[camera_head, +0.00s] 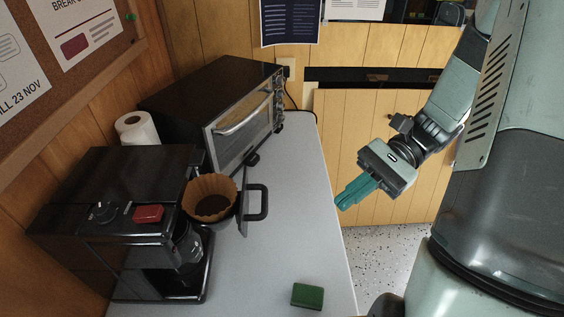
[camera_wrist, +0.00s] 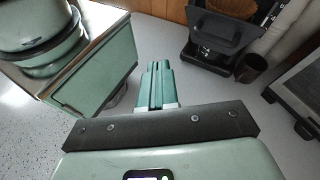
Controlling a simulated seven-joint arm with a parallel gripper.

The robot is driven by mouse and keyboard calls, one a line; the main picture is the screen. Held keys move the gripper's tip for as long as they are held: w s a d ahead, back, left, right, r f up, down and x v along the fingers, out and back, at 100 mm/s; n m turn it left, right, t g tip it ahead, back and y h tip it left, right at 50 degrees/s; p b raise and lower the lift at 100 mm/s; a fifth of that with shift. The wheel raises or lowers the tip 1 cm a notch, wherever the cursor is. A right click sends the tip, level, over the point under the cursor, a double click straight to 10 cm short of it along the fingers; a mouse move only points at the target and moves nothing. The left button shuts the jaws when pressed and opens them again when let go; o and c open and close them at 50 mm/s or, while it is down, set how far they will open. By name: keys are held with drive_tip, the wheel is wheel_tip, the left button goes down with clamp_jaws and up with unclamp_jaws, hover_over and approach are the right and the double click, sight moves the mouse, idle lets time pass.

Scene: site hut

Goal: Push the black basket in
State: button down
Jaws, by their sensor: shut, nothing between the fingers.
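The black basket (camera_head: 243,220) sticks out of the front of the black coffee maker (camera_head: 140,262), its loop handle (camera_head: 263,202) pointing right over the counter. A brown paper filter (camera_head: 210,191) with dark grounds sits in it. In the wrist view the basket (camera_wrist: 222,36) is at the top right, with part of the filter (camera_wrist: 240,8) cut off by the edge. My gripper (camera_head: 341,205) is to the right of the basket, apart from it, near the counter's right edge. Its teal fingers (camera_wrist: 157,75) are shut and empty.
A toaster oven (camera_head: 225,110) stands behind the coffee maker, beside a paper roll (camera_head: 137,130). A green sponge (camera_head: 307,296) lies at the counter's front right. The grey counter (camera_head: 297,225) between basket and gripper is clear. A glass carafe (camera_head: 187,244) sits below the basket.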

wheel_tip(320, 180, down, 7)
drive_tip(key=w+d+m+t+y, duration=0.3)
drive_tip(key=m+t+y, duration=0.3)
drive_tip(key=m+y, duration=0.2)
approach(235, 206)
wheel_tip(235, 206, up, 2)
drive_tip(key=shift+s+a, duration=0.2)
drive_tip(key=shift+a, duration=0.1)
drive_tip(key=a, duration=1.2)
drive_tip(key=shift+n, duration=0.3)
drive_tip(key=d+f, duration=0.2)
drive_tip(key=d, duration=1.2)
drive_tip(key=shift+w+d, duration=0.15)
drive_tip(key=shift+d, duration=0.15)
drive_tip(key=shift+f, duration=0.15)
